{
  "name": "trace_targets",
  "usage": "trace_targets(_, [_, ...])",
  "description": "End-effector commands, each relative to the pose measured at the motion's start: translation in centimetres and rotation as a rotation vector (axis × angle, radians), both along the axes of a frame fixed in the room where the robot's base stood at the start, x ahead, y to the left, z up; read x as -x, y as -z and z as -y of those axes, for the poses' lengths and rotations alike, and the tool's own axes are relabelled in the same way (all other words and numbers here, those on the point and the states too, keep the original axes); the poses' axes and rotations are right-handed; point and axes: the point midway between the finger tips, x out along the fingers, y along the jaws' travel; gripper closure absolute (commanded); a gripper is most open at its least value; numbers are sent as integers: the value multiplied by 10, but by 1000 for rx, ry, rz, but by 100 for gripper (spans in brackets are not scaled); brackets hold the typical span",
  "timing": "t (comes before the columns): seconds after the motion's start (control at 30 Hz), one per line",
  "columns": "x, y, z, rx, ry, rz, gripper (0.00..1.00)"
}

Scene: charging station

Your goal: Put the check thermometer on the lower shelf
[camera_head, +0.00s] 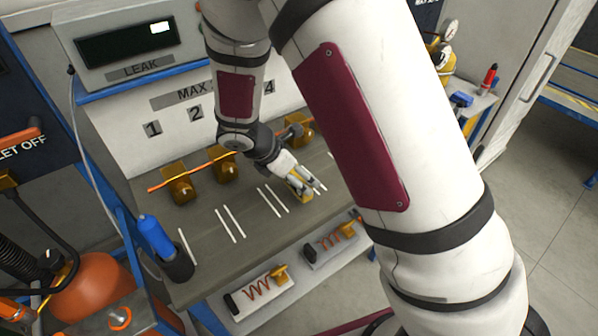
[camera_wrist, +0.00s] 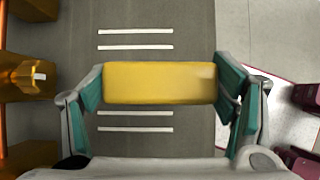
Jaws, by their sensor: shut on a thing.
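My gripper (camera_head: 304,187) is shut on a yellow block-shaped thing (camera_wrist: 158,83), whose long body spans between the teal finger pads in the wrist view. Its yellow side (camera_head: 298,193) also shows in the head view. No dial or label is visible on it, so I cannot tell surely that it is the check thermometer. The gripper points down at the grey bench top (camera_head: 215,255), near its front edge; the exact height is unclear. The lower shelf (camera_head: 300,287) is a pale ledge below the bench front.
Two trays with orange coiled cords, a near one (camera_head: 258,294) and a far one (camera_head: 330,247), occupy the lower shelf. Brass fittings on an orange pipe (camera_head: 200,176) run along the bench's back. A blue bottle (camera_head: 155,236) stands in a black holder at left.

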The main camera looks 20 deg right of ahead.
Motion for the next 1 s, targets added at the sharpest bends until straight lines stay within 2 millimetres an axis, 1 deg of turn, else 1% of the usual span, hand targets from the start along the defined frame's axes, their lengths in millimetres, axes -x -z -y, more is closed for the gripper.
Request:
trace_targets(0.03, [-9,1,4,0,4,1,52])
trace_targets(0.1, [-19,2,8,0,4,1,52])
trace_targets(0.37, [-38,4,16,1,2,1,52])
trace_targets(0.5, [-36,25,14,2,0,-4,52])
trace_targets(0.6, [-36,35,14,2,-1,-2,52])
trace_targets(1.0, [-37,41,14,0,0,0,52])
